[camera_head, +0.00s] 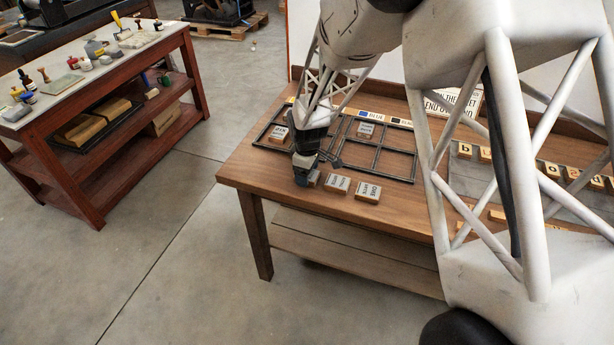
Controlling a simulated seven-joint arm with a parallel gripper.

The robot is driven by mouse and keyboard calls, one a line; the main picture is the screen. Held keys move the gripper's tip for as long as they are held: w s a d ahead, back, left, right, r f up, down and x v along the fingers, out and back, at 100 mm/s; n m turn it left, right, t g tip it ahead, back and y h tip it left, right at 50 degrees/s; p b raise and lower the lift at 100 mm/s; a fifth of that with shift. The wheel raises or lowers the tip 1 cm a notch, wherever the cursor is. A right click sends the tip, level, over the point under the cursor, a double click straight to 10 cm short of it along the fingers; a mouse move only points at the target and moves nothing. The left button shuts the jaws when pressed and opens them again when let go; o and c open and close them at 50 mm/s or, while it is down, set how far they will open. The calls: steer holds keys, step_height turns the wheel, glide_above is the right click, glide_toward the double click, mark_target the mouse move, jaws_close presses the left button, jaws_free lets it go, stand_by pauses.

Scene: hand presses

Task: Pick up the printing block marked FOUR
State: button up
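Several small printing blocks with grey lettered tops lie on the wooden bench. Two stand apart near the front edge: a middle block (338,184) and a right-hand block (367,192). Another block (314,179) is partly hidden beside and below my gripper (306,172). Two more sit inside the dark metal frame, a left one (279,133) and an upper one (365,130). The lettering is too small to say which is marked FOUR. My gripper points down at the front left of the frame, close to the partly hidden block. Its fingers cannot be made out.
The dark divided frame (413,167) lies behind the front blocks. Wooden letter blocks (551,170) stand at the right, partly behind my arm. A red side table (92,130) with tools stands apart at left, with clear floor between.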

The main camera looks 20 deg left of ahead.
steer(key=c, duration=0.8)
steer(key=shift+r, duration=0.15)
steer(key=shift+r, duration=1.45)
steer(key=shift+s+d+r, duration=0.15)
steer(key=shift+s+r, duration=0.05)
steer(key=shift+s, duration=0.05)
steer(key=s+d, duration=0.3)
steer(key=s, duration=0.1)
steer(key=s+d+r, duration=0.1)
steer(key=s+d, duration=0.1)
steer(key=s, duration=0.2)
steer(key=s+d, duration=0.3)
steer(key=s, duration=0.1)
steer(key=shift+s+d+r, duration=0.2)
steer(key=shift+s+d, duration=0.15)
